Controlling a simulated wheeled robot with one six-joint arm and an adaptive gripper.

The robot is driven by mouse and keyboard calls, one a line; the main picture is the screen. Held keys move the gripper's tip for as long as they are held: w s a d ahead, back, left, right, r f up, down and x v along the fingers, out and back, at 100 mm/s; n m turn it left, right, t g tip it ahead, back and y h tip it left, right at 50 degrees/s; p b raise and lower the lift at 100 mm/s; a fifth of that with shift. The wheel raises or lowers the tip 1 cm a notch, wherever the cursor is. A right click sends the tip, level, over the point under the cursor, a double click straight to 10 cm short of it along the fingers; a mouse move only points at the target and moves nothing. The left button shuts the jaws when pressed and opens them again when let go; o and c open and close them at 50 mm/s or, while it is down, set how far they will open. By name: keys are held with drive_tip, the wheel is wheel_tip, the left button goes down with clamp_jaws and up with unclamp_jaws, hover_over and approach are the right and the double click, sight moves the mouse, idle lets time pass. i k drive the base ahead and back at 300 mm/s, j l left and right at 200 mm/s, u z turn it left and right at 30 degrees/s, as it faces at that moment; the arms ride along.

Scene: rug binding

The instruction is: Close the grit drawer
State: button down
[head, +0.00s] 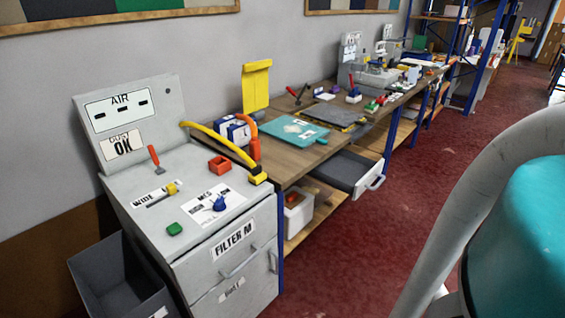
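The grey cabinet at the front left has an upper front labelled FILTER M (233,239) and a lower front (233,292) with a small label I cannot read clearly. Both of these fronts look closed. My gripper is not in view.
A white bin (298,214) stands on the low shelf under the bench. A dark open bin (118,272) is left of the cabinet. A teal mat (293,131) and tools lie on the bench. Red floor (335,262) is clear in front of the open drawer.

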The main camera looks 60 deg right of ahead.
sight(351, 173)
drive_tip(key=z, duration=2.1)
